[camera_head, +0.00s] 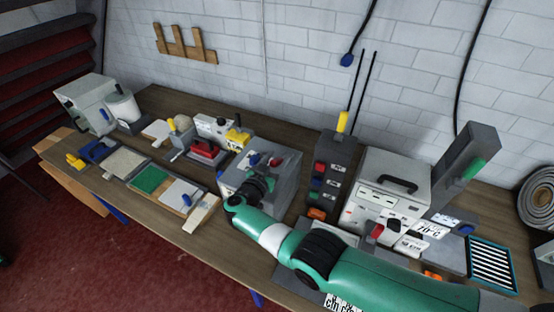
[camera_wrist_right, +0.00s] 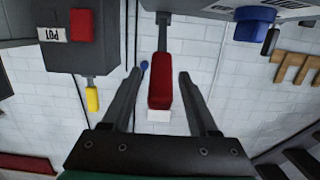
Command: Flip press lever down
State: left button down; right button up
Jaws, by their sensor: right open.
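A lever with a red grip (camera_wrist_right: 160,92) on a dark stem shows in the right wrist view. It lies between the two spread fingers of my right gripper (camera_wrist_right: 160,78), which is open. I cannot tell whether either finger touches the grip. In the head view my right gripper (camera_head: 258,184) is over a grey box-shaped machine (camera_head: 288,180) in the middle of the bench, with a small red part (camera_head: 276,161) just behind the gripper. My arm hides part of this machine. My left gripper is not in view.
A dark control tower (camera_head: 325,165) with a yellow-tipped lever (camera_head: 342,122) stands right of the machine. Farther right is a white machine (camera_head: 392,185) with a black handle. A strip with a green pad (camera_head: 149,180) lies to the left. A brick wall is behind.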

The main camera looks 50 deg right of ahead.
jog(key=shift+a+r, duration=0.1)
jog(key=shift+s+a+r+p, duration=0.1)
jog(key=shift+a+p, duration=0.25)
jog(key=p+v, duration=0.2)
jog(key=v, duration=0.8)
jog(key=shift+a+p, duration=0.3)
jog(key=shift+a, duration=0.05)
jog(key=shift+s, duration=0.1)
